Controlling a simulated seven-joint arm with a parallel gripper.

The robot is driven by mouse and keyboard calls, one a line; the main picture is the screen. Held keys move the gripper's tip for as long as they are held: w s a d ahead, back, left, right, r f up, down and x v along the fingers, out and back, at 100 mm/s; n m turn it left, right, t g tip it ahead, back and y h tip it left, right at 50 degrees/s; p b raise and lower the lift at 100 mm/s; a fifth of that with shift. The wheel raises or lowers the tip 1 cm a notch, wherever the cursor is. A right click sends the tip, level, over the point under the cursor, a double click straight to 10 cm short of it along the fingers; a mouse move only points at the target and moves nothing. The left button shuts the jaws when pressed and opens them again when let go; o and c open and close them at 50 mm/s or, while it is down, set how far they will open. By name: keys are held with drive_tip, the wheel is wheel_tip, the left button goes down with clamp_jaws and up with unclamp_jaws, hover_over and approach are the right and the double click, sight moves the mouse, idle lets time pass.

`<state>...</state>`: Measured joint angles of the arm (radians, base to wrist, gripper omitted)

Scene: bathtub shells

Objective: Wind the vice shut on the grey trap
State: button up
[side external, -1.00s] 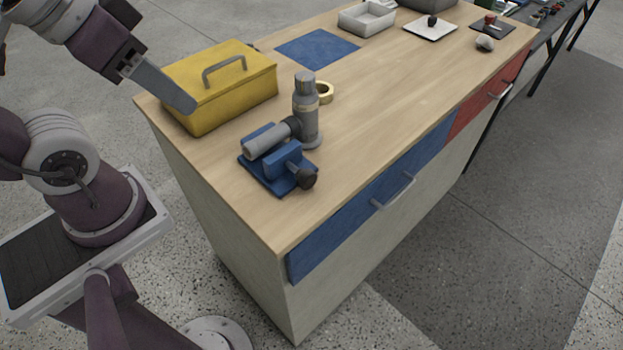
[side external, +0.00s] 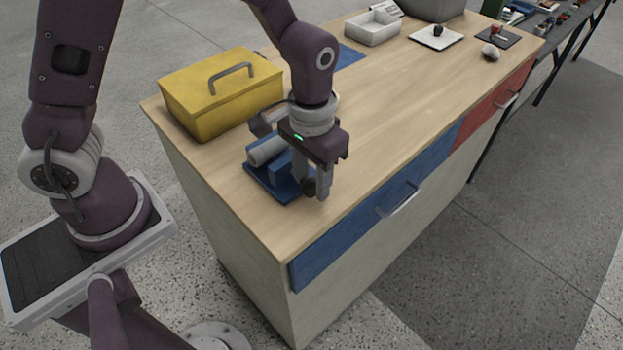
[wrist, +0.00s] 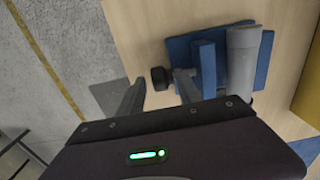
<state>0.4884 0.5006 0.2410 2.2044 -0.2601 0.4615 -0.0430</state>
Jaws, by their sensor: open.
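The blue vice (side external: 262,183) sits near the front left corner of the bench, and it also shows in the wrist view (wrist: 207,66). The grey trap (side external: 266,151) has its pipe (wrist: 242,62) lying between the vice jaws. I cannot tell whether the near jaw touches it. The trap's upright body is mostly hidden behind my gripper in the side view. The vice's dark round knob (wrist: 160,78) sticks out beyond the near jaw. My gripper (side external: 312,190) points down at the knob, fingers open, one on each side of it (wrist: 158,84).
A yellow toolbox (side external: 215,100) stands to the left behind the vice. The blue mat (side external: 349,55) is partly hidden by my arm. A light tray (side external: 372,32) stands farther back. The middle of the wooden bench top (side external: 400,95) is clear.

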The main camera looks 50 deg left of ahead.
drive_tip(key=shift+f, duration=0.45)
drive_tip(key=shift+c, duration=0.2)
drive_tip(key=shift+d, duration=0.1)
clamp_jaws()
drive_tip(key=shift+g, duration=0.3)
